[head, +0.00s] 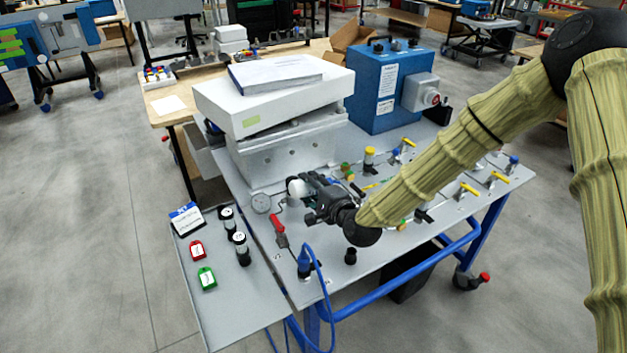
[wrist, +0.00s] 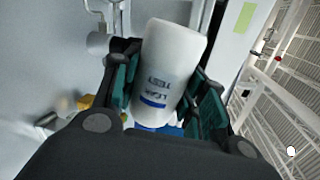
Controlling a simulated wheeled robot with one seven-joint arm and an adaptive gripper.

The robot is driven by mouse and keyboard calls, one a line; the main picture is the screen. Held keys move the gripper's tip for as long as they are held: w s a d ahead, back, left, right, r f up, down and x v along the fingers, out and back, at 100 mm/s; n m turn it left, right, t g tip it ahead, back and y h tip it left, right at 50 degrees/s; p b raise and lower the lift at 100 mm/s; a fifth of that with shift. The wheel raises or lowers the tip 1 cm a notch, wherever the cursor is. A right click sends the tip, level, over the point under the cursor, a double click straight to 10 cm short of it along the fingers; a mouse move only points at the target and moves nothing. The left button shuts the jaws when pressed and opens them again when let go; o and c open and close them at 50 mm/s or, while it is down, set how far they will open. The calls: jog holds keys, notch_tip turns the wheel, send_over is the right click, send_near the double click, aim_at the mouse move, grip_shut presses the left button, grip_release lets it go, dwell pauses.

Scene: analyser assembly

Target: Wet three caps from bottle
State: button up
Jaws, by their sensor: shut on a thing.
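My gripper (head: 312,197) is shut on a white bottle (wrist: 172,62) with dark printed lettering and a blue stripe. In the wrist view the bottle sits between the green finger pads (wrist: 165,88), tilted. In the head view its white end (head: 296,187) shows left of my gripper, above the grey table near the white cabinet. A yellow-topped fitting (head: 369,156) stands upright behind my arm, with a green and brass fitting (head: 347,171) beside it. I cannot tell which parts are the caps; my forearm hides some of the table.
The white cabinet (head: 290,151) and a blue case (head: 388,85) stand at the back of the table. Yellow-handled valves (head: 468,192) line the right side. A blue hose (head: 327,305) hangs in front.

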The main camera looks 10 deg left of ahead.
jog(key=shift+s+d, duration=0.2)
jog(key=shift+s, duration=0.3)
jog(key=shift+s+f+b, duration=0.1)
jog(key=shift+f+b, duration=0.2)
jog(key=shift+b, duration=0.1)
jog(key=shift+w+f+b, duration=0.2)
jog(key=shift+w+f, duration=0.1)
jog(key=shift+f, duration=0.3)
jog(key=shift+w+f+b, duration=0.15)
jog(key=shift+w+f, duration=0.1)
jog(key=shift+f, duration=0.6)
jog(key=shift+s+f+b, duration=0.15)
jog(key=shift+f+b, duration=0.15)
jog(key=shift+f, duration=0.1)
jog(key=shift+s+r, duration=0.1)
